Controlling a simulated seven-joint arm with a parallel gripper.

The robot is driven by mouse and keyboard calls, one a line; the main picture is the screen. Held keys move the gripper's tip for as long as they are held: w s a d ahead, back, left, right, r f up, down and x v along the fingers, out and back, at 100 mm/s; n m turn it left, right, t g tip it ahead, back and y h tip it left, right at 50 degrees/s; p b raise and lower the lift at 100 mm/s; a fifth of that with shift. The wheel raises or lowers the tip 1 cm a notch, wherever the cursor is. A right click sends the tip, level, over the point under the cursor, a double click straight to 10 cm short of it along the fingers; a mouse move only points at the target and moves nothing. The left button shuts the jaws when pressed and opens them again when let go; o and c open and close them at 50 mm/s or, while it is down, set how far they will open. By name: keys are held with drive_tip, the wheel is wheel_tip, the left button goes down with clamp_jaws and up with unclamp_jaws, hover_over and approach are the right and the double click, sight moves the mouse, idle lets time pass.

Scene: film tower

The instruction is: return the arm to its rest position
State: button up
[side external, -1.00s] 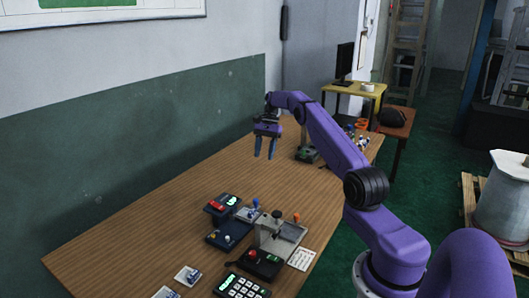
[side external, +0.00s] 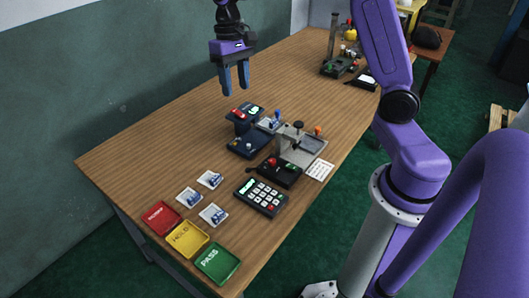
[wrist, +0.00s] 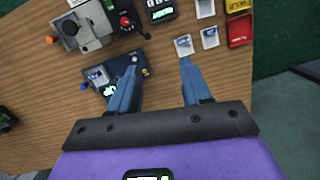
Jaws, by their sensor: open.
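My gripper (side external: 236,91) is open and empty, its two blue fingers pointing down. In the side view it hangs in the air above the table, near the wall side, above and behind the dark blue device with a raised head (side external: 247,144). The dark blue device (wrist: 122,75) is partly hidden by the left finger there. Nothing is seen touching the fingers.
The wooden table (side external: 150,150) holds a grey press (side external: 303,148), a black keypad (side external: 261,197), several small white cards (side external: 213,215), and red (side external: 161,217), yellow (side external: 187,239) and green (side external: 217,263) trays at the near end. More equipment (side external: 340,67) stands at the far end. The wall is close on the left.

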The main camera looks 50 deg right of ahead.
drive_tip(key=s+a+f+n+t, duration=0.1)
drive_tip(key=s+n, duration=0.6)
drive_tip(key=s, duration=0.7)
drive_tip(key=s+a+f+n, duration=0.1)
drive_tip(key=s+n, duration=0.6)
drive_tip(key=s, duration=0.7)
drive_tip(key=shift+s+a+t+h, duration=0.4)
drive_tip(key=shift+a, duration=0.1)
